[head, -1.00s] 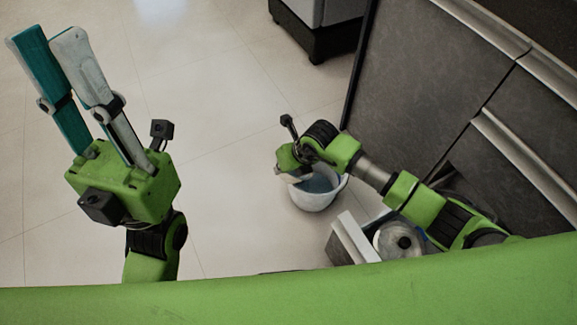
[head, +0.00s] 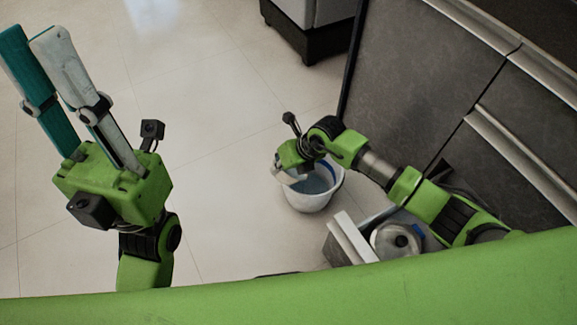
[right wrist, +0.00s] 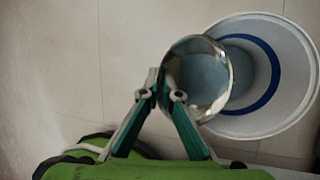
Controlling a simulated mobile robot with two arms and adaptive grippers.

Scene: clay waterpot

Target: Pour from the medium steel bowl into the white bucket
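The white bucket (head: 308,203) stands on the floor near the cabinet; its inside looks blue-grey. In the right wrist view the bucket (right wrist: 300,45) shows a blue ring inside. My right gripper (right wrist: 158,82) is shut on the rim of the shiny steel bowl (right wrist: 197,75). The bowl overlaps the bucket's left side in that view; its exact tilt and contents cannot be told. In the head view my right gripper (head: 284,172) is at the bucket's upper-left rim, with the bowl mostly hidden.
Dark cabinets (head: 430,90) with pale handles stand at the right. A dark-based unit (head: 305,35) stands at the top. The tiled floor (head: 220,110) between my arms is clear.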

